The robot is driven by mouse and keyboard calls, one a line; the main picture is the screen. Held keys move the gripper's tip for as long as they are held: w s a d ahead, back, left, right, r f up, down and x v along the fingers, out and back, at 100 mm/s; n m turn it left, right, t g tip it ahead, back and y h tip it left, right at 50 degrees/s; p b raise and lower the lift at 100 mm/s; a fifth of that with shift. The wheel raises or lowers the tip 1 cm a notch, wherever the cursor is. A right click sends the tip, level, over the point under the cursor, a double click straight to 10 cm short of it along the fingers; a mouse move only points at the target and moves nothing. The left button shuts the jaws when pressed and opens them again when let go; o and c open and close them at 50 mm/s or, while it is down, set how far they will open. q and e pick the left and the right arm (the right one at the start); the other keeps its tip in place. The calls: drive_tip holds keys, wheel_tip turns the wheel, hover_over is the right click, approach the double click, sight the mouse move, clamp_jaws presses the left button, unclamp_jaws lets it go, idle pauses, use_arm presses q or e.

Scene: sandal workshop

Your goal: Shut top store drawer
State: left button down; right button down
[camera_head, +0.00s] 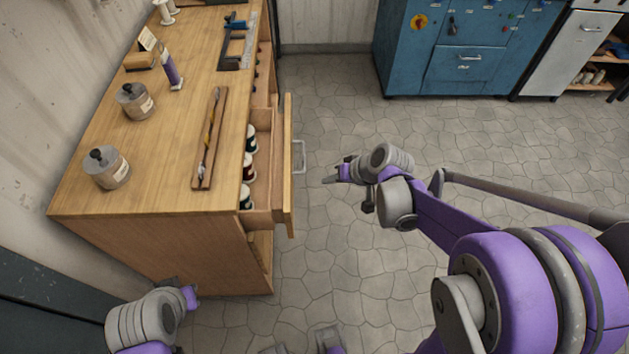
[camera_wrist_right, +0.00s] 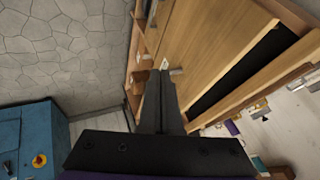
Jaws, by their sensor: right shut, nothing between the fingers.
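The top store drawer (camera_head: 288,185) is pulled out from the right side of the wooden bench, with several small dark, white-lidded jars inside. Its pale metal handle (camera_head: 300,157) faces the open floor. My right gripper (camera_head: 328,180) is shut and empty, to the right of the handle and apart from it in the head view. In the right wrist view its closed fingers (camera_wrist_right: 162,95) point towards wooden fronts, with a small light metal piece by the tips. My left gripper (camera_head: 188,294) is low at the left, near the bench's front end; its fingers are not clear.
The bench top (camera_head: 190,130) carries two lidded jars (camera_head: 107,168), a wooden tray with a brush (camera_head: 209,140), a purple bottle (camera_head: 171,70) and a dark clamp-like tool (camera_head: 236,45). A blue cabinet (camera_head: 460,60) stands at the back. The tiled floor beside the drawer is clear.

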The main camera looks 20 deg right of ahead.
drive_tip(key=w+a+f, duration=0.5)
drive_tip(key=a+f, duration=0.1)
drive_tip(key=shift+w+a+f, duration=0.15)
drive_tip(key=shift+a+f, duration=0.25)
drive_tip(key=w+a, duration=0.1)
drive_tip(key=a, duration=0.2)
drive_tip(key=w+a+b, duration=0.1)
drive_tip(key=a, duration=0.3)
drive_tip(key=w+a+b, duration=0.1)
drive_tip(key=a, duration=0.3)
drive_tip(key=shift+w+a, duration=0.1)
drive_tip(key=shift+a, duration=0.1)
drive_tip(key=shift+w+a, duration=0.1)
drive_tip(key=shift+a, duration=0.25)
drive_tip(key=shift+a+r, duration=0.1)
